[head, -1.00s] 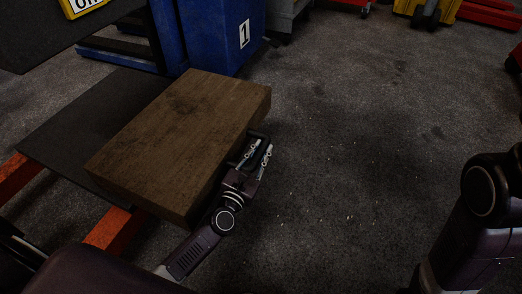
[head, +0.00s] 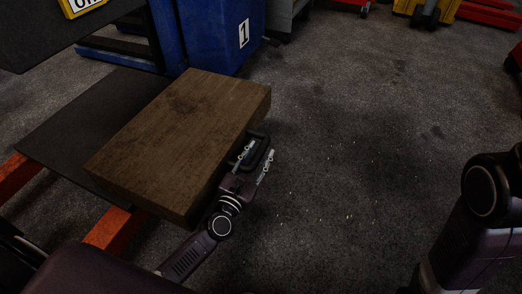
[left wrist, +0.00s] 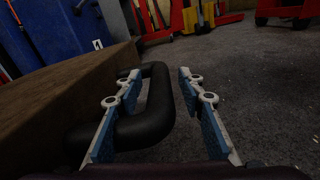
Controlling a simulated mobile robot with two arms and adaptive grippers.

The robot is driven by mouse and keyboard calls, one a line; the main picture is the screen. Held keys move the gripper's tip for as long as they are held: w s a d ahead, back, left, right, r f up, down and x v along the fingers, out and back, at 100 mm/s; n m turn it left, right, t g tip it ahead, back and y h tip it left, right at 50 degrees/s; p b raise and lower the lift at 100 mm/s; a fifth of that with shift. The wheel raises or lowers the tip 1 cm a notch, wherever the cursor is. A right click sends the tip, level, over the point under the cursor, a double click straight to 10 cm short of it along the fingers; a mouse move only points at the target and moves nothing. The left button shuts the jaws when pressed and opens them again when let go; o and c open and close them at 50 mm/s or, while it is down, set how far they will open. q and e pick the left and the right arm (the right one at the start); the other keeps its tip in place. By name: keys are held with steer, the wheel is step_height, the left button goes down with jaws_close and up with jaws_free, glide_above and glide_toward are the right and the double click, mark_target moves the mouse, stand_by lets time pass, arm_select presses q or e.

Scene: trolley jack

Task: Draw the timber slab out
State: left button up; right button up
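The timber slab (head: 185,135) is a thick brown block lying on a dark flat plate (head: 70,120) in the head view. A black loop handle (head: 262,139) sticks out from its right side. In the left wrist view the slab (left wrist: 60,105) is at the left and the handle (left wrist: 159,95) reaches between my fingers. My left gripper (head: 256,158) is open at the handle, its fingers spread. The handle's outer bar lies between the two fingers, with the left finger overlapping the loop. My right arm shows at the right edge, but its gripper is out of view.
Orange-red beams (head: 113,229) run beneath the plate. A blue cabinet (head: 215,35) marked 1 stands behind the slab. Red and yellow equipment (head: 437,10) is at the back. The grey floor (head: 350,130) right of the slab is clear.

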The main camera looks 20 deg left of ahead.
arm_select(q)
steer(key=s, duration=1)
steer(key=shift+s+a, duration=0.25)
steer(key=shift+a, duration=0.15)
